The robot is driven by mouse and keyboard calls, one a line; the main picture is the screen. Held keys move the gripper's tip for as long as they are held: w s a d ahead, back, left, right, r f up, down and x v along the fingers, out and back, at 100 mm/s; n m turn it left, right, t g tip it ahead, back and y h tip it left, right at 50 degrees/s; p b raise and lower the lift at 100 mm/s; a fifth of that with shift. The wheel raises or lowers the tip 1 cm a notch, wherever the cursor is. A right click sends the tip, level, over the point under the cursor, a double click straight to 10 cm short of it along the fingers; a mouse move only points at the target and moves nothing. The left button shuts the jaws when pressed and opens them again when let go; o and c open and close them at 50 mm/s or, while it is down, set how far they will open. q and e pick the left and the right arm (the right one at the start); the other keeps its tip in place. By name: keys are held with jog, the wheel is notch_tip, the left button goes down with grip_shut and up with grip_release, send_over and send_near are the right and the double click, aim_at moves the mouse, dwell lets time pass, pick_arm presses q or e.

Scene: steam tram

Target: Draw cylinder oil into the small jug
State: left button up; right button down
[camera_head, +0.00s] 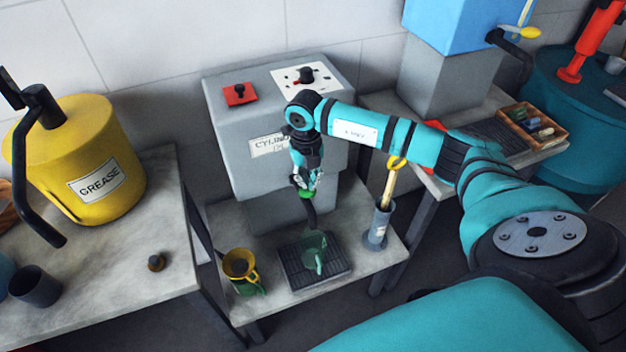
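The grey oil dispenser (228,120) stands at the back, its label partly hidden by my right arm; "CYLIN" can be read. A dark curved spout (310,214) comes down from its front. A small green jug (316,256) stands below the spout on a dark drip grate (295,279). My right gripper (305,187) points down at a green part (306,194) at the top of the spout. The fingers are small and overlap it, so I cannot tell whether they are closed on it. Any oil in the jug is not visible. My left gripper is out of view.
A yellow-topped green jug (241,267) stands left of the grate. A grey cylinder (379,226) with a yellow-handled tool stands right. A wooden tray (556,139) lies right.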

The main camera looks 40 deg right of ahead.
aim_at(307, 190)
jog(key=shift+f+b, duration=1.4)
jog(key=shift+f, duration=0.6)
dwell(6.0)
